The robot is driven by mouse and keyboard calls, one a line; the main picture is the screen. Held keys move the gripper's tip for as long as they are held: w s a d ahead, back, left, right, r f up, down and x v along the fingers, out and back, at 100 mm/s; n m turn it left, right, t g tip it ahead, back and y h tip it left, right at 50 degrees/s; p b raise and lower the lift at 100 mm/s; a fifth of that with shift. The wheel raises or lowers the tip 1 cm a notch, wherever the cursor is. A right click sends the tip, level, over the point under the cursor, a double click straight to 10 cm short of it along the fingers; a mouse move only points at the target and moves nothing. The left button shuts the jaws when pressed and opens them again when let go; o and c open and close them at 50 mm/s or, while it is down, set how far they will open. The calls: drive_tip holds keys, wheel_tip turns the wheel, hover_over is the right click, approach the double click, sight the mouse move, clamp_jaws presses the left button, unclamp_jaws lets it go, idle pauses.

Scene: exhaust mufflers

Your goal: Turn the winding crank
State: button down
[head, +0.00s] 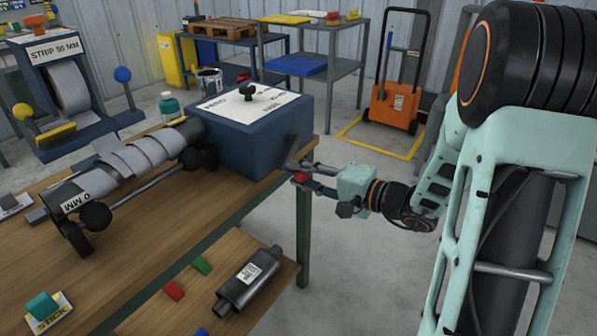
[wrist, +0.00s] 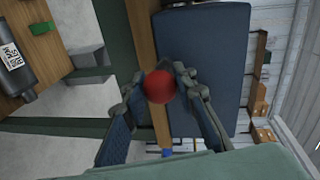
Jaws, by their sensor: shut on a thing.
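The winding crank's red ball knob (head: 301,178) sits at the right end of the blue winder box (head: 250,130), just off the table edge. A dark bar (head: 291,149) on the box's end face looks like the crank arm; how it joins the knob is hidden. My gripper (head: 303,172) reaches in from the right and is shut on the red knob. In the wrist view the red knob (wrist: 160,86) lies between my fingertips (wrist: 165,82), with the box's blue side behind. A grey wrapped muffler cylinder (head: 140,155) extends left from the box.
The wooden table (head: 225,195) has a green metal edge. A muffler (head: 250,280) and red and green blocks lie on the lower shelf. A strip dispenser (head: 65,85) stands at the left. An orange trolley (head: 395,105) stands behind; the floor right of the table is open.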

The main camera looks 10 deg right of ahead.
drive_tip(key=shift+w+d+f+n, duration=0.25)
drive_tip(key=shift+f+n, duration=0.05)
drive_tip(key=shift+n, duration=0.3)
drive_tip(key=c, duration=1.5)
unclamp_jaws()
drive_tip(key=shift+c, duration=0.2)
drive_tip(key=v, duration=1.2)
